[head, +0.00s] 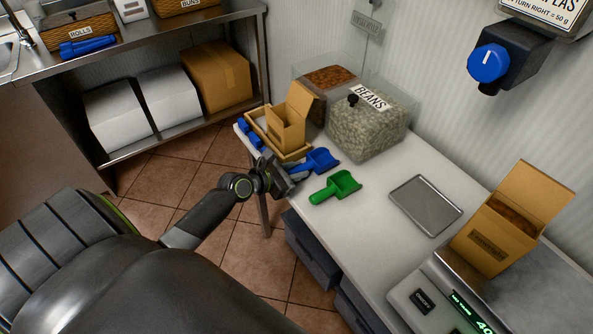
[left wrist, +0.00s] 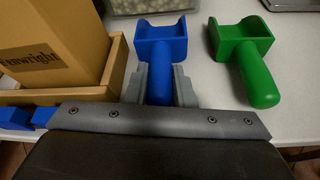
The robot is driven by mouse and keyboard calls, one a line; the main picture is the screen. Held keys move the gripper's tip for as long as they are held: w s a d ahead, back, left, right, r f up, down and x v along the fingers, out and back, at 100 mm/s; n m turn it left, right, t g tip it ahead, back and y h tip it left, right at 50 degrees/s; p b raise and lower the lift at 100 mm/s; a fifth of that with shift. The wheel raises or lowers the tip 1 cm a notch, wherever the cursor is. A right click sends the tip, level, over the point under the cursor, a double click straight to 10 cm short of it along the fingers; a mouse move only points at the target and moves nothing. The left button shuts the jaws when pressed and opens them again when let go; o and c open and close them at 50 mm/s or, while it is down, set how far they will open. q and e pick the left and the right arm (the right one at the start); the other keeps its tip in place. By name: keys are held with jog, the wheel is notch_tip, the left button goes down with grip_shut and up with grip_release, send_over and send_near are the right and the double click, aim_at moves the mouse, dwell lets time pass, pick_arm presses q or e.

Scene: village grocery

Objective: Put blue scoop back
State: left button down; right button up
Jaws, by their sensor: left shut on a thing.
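The blue scoop (head: 323,160) is at the left edge of the white counter, between the wooden tray and the green scoop. My left gripper (head: 287,175) is shut on its handle. In the left wrist view the blue scoop (left wrist: 162,43) points away, with its handle between the two grey fingers (left wrist: 160,84). Whether the scoop rests on the counter or hangs just above it, I cannot tell. A green scoop (head: 340,186) lies to its right. My right gripper is not in view.
An open carton (head: 285,130) stands in the wooden tray (head: 257,136), with blue handles at its left. Behind are the clear beans bin (head: 368,130) and another bin (head: 328,80). A metal tray (head: 425,206) and a scale (head: 425,298) bearing an open box (head: 493,245) are right.

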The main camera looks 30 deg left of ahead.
pick_arm(q)
jog(key=c, duration=1.2)
grip_release()
jog(key=shift+o, duration=0.2)
jog(key=p+v, duration=0.2)
jog(key=v, duration=1.5)
jog(key=shift+s, duration=0.2)
jog(key=shift+s, duration=0.1)
